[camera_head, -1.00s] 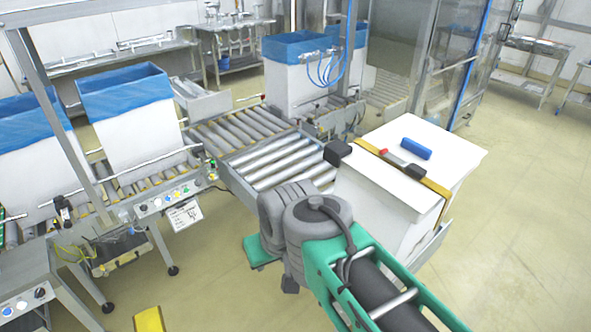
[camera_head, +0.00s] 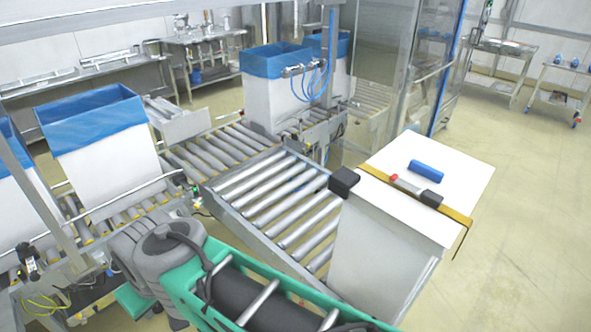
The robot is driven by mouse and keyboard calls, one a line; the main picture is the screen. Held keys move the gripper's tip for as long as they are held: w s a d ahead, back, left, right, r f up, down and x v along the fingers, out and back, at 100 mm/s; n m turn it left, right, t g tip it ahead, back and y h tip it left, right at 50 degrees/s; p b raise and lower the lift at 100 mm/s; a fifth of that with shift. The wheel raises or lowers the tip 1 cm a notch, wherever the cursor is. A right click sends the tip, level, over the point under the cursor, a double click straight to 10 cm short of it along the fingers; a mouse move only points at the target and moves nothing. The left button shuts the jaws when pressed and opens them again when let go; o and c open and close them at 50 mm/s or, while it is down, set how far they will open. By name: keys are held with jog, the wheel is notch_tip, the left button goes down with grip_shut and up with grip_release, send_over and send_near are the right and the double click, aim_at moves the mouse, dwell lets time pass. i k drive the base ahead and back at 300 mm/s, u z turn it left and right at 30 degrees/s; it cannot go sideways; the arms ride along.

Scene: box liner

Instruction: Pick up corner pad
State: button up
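A black corner pad (camera_head: 344,181) sits on the near left top edge of a tall white box (camera_head: 378,255), at the end of a yellow strap (camera_head: 374,173). The strap crosses the white lid and hangs over the right edge. A second black piece (camera_head: 432,198) lies on the strap towards the right, beside a small grey and red part (camera_head: 405,186). I cannot tell whether this piece is also a pad.
A blue block (camera_head: 426,171) lies on the lid. A roller conveyor (camera_head: 275,194) adjoins the box on the left. Blue-lined white boxes (camera_head: 105,165) stand further left. Floor (camera_head: 520,220) is clear on the right.

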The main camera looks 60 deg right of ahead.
aim_at(340, 183)
jog(key=z, duration=0.05)
jog(key=i, duration=0.85)
jog(key=z, duration=1.05)
jog(key=i, duration=0.65)
jog(key=z, duration=0.7)
